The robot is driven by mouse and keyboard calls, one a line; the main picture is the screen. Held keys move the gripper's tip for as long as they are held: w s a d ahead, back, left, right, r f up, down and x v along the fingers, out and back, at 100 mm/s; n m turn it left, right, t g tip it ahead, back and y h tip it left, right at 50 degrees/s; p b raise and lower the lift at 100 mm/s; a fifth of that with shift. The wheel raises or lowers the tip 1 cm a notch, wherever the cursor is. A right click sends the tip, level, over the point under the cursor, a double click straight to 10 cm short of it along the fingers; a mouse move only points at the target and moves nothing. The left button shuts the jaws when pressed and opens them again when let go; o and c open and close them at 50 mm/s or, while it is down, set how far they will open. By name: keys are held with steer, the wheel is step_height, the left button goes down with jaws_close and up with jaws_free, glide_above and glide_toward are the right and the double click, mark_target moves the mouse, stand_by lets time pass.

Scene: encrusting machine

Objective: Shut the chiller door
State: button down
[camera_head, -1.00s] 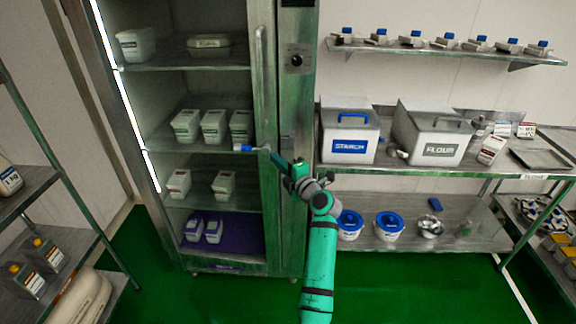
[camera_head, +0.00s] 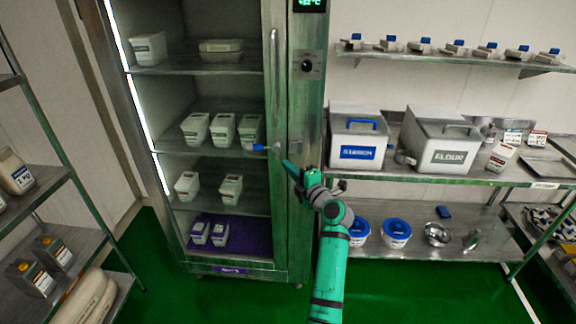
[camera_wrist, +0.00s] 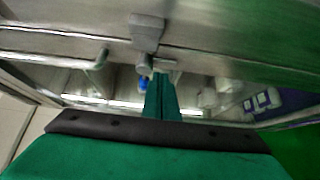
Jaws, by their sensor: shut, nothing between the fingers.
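The tall steel chiller (camera_head: 305,130) stands left of centre in the head view, its lit shelves visible. A vertical handle bar (camera_head: 273,90) runs down the right side of its front. I cannot tell the door's exact angle. A small blue-ended rod (camera_head: 258,147) sticks out to the left, level with the middle shelf. My gripper (camera_head: 287,164) is shut and empty, just right of and below this rod, at the chiller's right front. In the wrist view, my shut fingers (camera_wrist: 161,88) point at a grey metal block with a peg (camera_wrist: 147,32). Contact cannot be made out.
White tubs stand on the chiller shelves. A steel table (camera_head: 470,178) with starch (camera_head: 357,135) and flour (camera_head: 440,140) bins stands close on the right, blue-lidded buckets on its lower shelf. A rack (camera_head: 85,210) stands at the left. Green floor (camera_head: 165,285) is clear in front.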

steer(key=w+d, duration=0.1)
steer(key=d, duration=0.8)
steer(key=s+f+m+h, duration=0.2)
steer(key=s+f+m, duration=0.25)
steer(key=f, duration=0.75)
steer(key=s+a+f+m+h, duration=0.3)
steer(key=s+f+m, duration=0.2)
steer(key=s+f, duration=0.55)
steer(key=s+a+f+m+g+h, duration=0.1)
steer(key=s+a+f+m+h, duration=0.15)
steer(key=s+f, duration=0.45)
steer(key=s+a+f+m+h, duration=0.1)
steer(key=s+f+m, duration=0.3)
steer(key=s, duration=0.6)
steer(key=s+a+r+m+h, duration=0.15)
steer(key=s+m, duration=0.25)
steer(key=s, duration=1.7)
steer(key=s+a+r+m, duration=0.3)
steer(key=s+r+m, duration=0.1)
steer(key=s+r, duration=1)
steer(key=shift+s+t+y, duration=0.4)
steer(key=shift+s, duration=0.25)
